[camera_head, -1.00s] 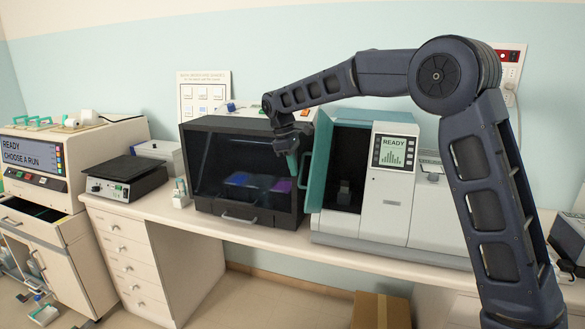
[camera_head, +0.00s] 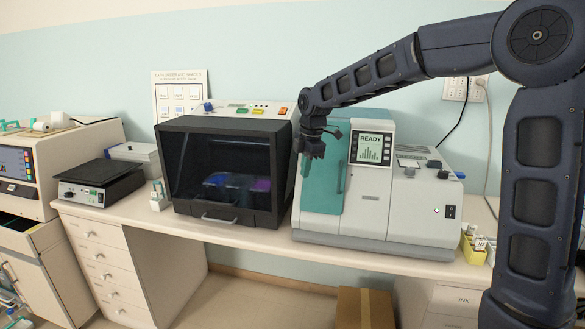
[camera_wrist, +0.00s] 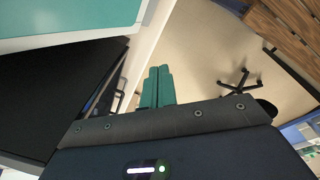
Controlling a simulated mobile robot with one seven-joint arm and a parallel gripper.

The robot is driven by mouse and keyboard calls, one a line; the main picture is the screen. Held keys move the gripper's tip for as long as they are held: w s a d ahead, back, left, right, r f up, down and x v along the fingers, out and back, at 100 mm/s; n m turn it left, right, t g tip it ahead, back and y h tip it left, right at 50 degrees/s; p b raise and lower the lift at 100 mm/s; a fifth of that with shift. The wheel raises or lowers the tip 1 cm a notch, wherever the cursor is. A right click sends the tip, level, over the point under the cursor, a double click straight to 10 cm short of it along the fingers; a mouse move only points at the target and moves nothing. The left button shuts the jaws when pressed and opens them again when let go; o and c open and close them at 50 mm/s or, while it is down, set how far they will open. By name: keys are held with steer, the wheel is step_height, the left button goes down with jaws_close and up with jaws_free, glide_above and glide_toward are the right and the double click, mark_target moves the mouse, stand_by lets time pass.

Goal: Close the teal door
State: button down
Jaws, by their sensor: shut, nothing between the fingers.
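The teal door (camera_head: 322,188) is on the left front of the white instrument (camera_head: 391,205). It lies across the instrument's opening and looks flush with the front in the head view. A slim vertical handle runs along its right side. My gripper (camera_head: 306,166) is at the door's upper left, its fingers pointing down. In the wrist view the teal fingers (camera_wrist: 157,86) are together with nothing between them. A teal panel (camera_wrist: 80,14), likely the door, fills the upper left there. Whether the fingers touch the door cannot be told.
A dark glass-fronted cabinet (camera_head: 222,168) stands close on the left of the instrument. A yellow box (camera_head: 473,246) stands at its right. Further left are a black-topped device (camera_head: 98,182) and drawers (camera_head: 100,255). The counter's front strip (camera_head: 250,237) is clear.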

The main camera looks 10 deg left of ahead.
steer(key=w+d+f+n+y, duration=0.2)
steer(key=w+d+f, duration=0.3)
steer(key=w+d, duration=0.4)
steer(key=shift+d+n+g, duration=0.4)
steer(key=shift+d+n, duration=0.3)
steer(key=shift+d, duration=0.85)
steer(key=shift+w, duration=0.1)
steer(key=shift+w, duration=0.1)
